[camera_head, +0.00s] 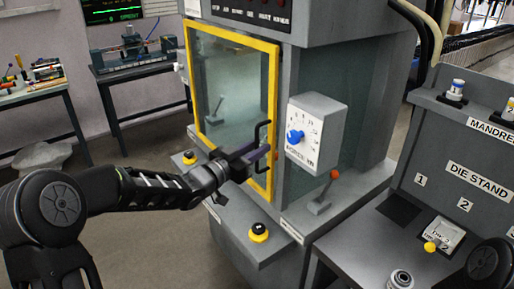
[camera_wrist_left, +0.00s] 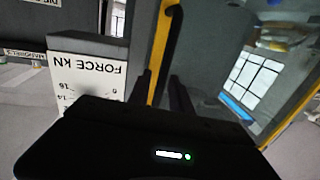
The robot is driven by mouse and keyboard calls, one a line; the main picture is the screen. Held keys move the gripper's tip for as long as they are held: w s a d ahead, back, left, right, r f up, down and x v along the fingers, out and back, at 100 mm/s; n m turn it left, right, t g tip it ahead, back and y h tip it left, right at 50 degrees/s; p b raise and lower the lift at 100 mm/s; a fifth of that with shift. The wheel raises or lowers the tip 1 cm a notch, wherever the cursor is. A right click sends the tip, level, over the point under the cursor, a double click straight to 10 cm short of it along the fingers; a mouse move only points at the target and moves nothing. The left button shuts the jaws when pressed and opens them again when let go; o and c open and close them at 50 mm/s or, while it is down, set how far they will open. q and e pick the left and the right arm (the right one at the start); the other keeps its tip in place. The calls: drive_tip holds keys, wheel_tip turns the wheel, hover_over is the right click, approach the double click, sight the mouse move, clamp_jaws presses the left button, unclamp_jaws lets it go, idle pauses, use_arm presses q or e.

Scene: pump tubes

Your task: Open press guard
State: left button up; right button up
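The press guard (camera_head: 232,80) is a clear panel in a yellow frame (camera_head: 271,100) on the front of the grey press. It looks shut, flush with the press front. Its black upright handle (camera_head: 268,133) is on the right side of the frame, and it also shows in the left wrist view (camera_wrist_left: 171,35). My left gripper (camera_head: 262,154) is at the handle. In the left wrist view its two dark fingers (camera_wrist_left: 164,92) stand apart, with the handle running down toward the gap between them. Contact cannot be made out. My right gripper is out of view.
A control box with a blue knob (camera_head: 295,136) juts out just right of the handle. An orange-tipped lever (camera_head: 334,174) and yellow-based buttons (camera_head: 259,232) sit on the press ledge. The die stand (camera_head: 480,180) is at right. Open floor lies left.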

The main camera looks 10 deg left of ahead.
use_arm(q)
clamp_jaws()
idle(1.1)
